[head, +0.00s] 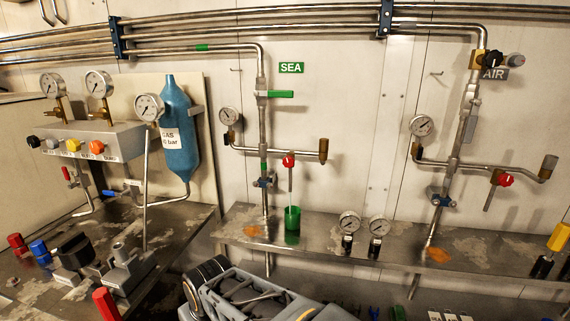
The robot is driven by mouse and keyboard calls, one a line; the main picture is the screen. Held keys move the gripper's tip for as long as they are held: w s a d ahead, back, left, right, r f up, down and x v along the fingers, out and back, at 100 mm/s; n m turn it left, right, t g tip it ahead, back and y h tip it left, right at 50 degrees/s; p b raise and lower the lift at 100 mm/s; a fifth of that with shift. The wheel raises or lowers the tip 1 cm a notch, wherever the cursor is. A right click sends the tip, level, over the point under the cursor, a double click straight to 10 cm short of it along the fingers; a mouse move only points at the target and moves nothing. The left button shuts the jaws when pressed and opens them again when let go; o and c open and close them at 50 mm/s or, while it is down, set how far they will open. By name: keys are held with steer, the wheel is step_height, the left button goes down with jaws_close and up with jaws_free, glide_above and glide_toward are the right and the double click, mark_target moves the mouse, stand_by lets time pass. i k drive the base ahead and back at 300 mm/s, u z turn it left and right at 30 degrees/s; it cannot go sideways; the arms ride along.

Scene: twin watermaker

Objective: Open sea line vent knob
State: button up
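The sea line is the metal pipe (262,130) beside the green SEA sign (291,68). A red knob (289,161) sits on its lower side branch, which I take to be the vent knob. A thin spout runs down from the knob toward a green cup (292,224) standing on the metal shelf. I cannot tell from its look how far the knob is turned. Grey parts of my own arm show at the bottom middle, well below the knob and apart from it. I cannot make out my gripper's fingers.
A similar red knob (503,178) is on the AIR line at right. Two small gauges (350,222) stand on the shelf (325,240). A blue bottle (177,130) is left.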

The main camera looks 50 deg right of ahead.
mark_target(287, 162)
steer(key=u, duration=1.95)
steer(key=k, duration=0.65)
steer(key=z, duration=1.4)
